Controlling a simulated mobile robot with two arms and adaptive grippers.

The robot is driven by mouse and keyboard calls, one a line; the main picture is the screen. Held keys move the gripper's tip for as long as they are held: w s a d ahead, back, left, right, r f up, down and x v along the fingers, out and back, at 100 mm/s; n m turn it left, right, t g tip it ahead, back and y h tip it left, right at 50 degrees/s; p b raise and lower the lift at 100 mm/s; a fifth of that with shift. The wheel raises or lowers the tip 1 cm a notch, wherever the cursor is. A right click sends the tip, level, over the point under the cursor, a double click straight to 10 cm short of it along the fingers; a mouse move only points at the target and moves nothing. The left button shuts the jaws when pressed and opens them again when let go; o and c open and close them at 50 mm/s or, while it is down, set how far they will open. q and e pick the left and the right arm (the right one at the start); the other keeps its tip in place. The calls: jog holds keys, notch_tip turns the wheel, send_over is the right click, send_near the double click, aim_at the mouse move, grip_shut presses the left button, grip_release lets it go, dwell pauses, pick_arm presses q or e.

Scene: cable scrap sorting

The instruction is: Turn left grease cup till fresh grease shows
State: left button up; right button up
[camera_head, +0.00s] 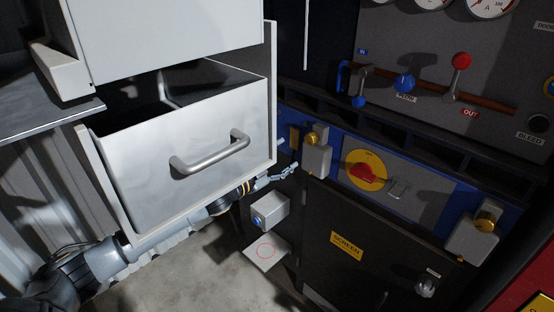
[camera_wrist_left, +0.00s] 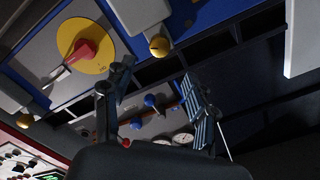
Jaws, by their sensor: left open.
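The left grease cup (camera_head: 313,138) is a brass knob on a pale grey block, on the blue panel left of the yellow disc. It also shows in the left wrist view (camera_wrist_left: 159,45), where the picture is rotated. My left gripper (camera_head: 284,174) is open and empty, below and left of that cup and apart from it. Its two dark fingers (camera_wrist_left: 156,73) stand spread in the left wrist view, with the cup beyond them. The right grease cup (camera_head: 486,222) sits on a similar block at the right. I cannot make out any grease on the left cup. My right gripper is not in view.
An open white drawer (camera_head: 140,183) with a metal handle stands close above my left arm. A red switch on a yellow disc (camera_head: 365,171) lies right of the left cup. Below are a small grey box (camera_head: 276,207) and a plate with a red circle (camera_head: 266,253).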

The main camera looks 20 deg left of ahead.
pick_arm(q)
jog(key=shift+v, duration=1.05)
jog(key=s+a+f+n+g+y, duration=0.1)
jog(key=a+f+n+y, duration=0.15)
jog(key=f, duration=0.75)
jog(key=s+a+f+n+g+y, duration=0.1)
jog(key=a+f+n+g+y, duration=0.15)
jog(key=f, duration=0.75)
jog(key=s+f+n+g, duration=0.1)
jog(key=s+f, duration=0.3)
jog(key=f, duration=0.4)
jog(key=s+a+f+n+g+y, duration=0.1)
jog(key=s+f, duration=0.3)
jog(key=f, duration=0.3)
jog(key=s+f+n+g, duration=0.1)
jog(key=s+f+g, duration=0.1)
jog(key=s+f, duration=0.45)
jog(key=s+d+f+n+g, duration=0.1)
jog(key=s+d+f+g, duration=0.25)
jog(key=s+f, duration=1.4)
jog(key=s+d+f+g, duration=0.2)
jog(key=s+d, duration=0.1)
jog(key=s, duration=0.8)
jog(key=s+d+f+n+g, duration=0.1)
jog(key=s+d+f+g, duration=0.2)
jog(key=s, duration=0.8)
jog(key=shift+s+d+f+n, duration=0.25)
jog(key=shift+s+f+n, duration=0.05)
jog(key=shift+s, duration=0.1)
